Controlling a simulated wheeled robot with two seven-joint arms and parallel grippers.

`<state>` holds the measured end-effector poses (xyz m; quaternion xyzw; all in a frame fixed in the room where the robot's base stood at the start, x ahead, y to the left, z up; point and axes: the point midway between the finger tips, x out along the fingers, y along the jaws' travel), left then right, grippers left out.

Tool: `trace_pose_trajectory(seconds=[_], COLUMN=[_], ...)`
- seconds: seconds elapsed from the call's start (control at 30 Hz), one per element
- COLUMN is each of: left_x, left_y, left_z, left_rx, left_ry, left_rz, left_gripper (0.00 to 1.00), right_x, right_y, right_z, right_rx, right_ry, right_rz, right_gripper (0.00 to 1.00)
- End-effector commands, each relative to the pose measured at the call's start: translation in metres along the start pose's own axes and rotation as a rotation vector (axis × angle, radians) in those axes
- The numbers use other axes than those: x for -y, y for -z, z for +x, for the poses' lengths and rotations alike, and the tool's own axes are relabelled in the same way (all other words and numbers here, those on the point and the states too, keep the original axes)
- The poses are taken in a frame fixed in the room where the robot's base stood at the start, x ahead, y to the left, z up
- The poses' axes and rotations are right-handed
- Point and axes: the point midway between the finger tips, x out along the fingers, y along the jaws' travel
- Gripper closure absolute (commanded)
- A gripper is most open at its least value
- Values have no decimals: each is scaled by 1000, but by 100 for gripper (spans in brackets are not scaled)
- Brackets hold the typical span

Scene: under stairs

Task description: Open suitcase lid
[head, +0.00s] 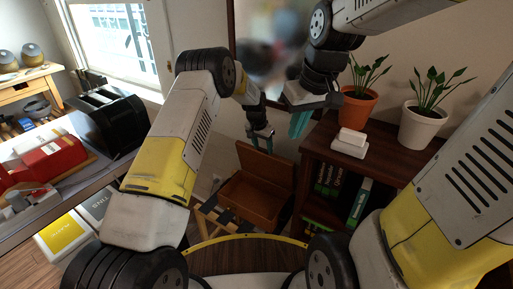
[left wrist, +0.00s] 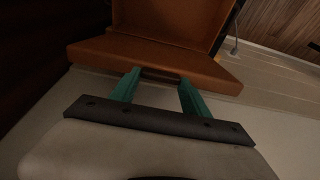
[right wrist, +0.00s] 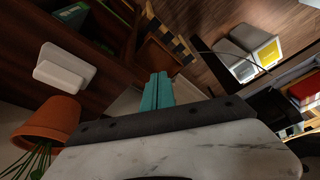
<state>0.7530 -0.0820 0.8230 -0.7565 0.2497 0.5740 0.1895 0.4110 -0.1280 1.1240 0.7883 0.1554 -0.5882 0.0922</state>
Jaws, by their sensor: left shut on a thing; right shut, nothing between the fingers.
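The brown suitcase (head: 247,203) is low in the middle of the head view, with its lid (head: 264,168) raised at a steep angle from the body. My left gripper (head: 262,135) is at the upper part of the lid. In the left wrist view the left gripper's teal fingers (left wrist: 160,88) are spread around a dark piece at the suitcase's near edge, shut on it; brown panels (left wrist: 150,50) show beyond. My right gripper (head: 299,123) is shut and empty, above and right of the suitcase. Its teal fingers (right wrist: 158,90) are together in the right wrist view.
A dark wooden shelf (head: 372,165) stands close right of the suitcase, with books, white boxes (head: 350,142), an orange pot (head: 357,108) and a white pot (head: 420,125). A workbench with a red case (head: 50,155) and a black toaster-like box (head: 105,115) is at left.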

Motion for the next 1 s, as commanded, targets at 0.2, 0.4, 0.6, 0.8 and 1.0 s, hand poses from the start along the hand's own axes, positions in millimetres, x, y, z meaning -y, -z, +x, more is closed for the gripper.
trace_pose_trajectory(seconds=[0.2,0.4,0.6,0.8,1.0], left_x=[0,0,0,0,0], left_y=[1,1,1,1,1], left_z=[-1,-1,-1,-1,-1], left_rx=[-3,-3,-3,-3,-2], left_ry=[1,1,1,1,1], left_rz=[0,0,0,0,0], left_gripper=[100,100,100,100,100], right_x=[-4,-4,1,11,33], right_y=[25,38,40,28,5], right_z=[58,119,187,260,333], right_rx=[147,267,379,482,572], right_ry=[39,94,170,264,371], right_rz=[-152,-289,-425,-555,-686], right_gripper=[100,100,100,100,100])
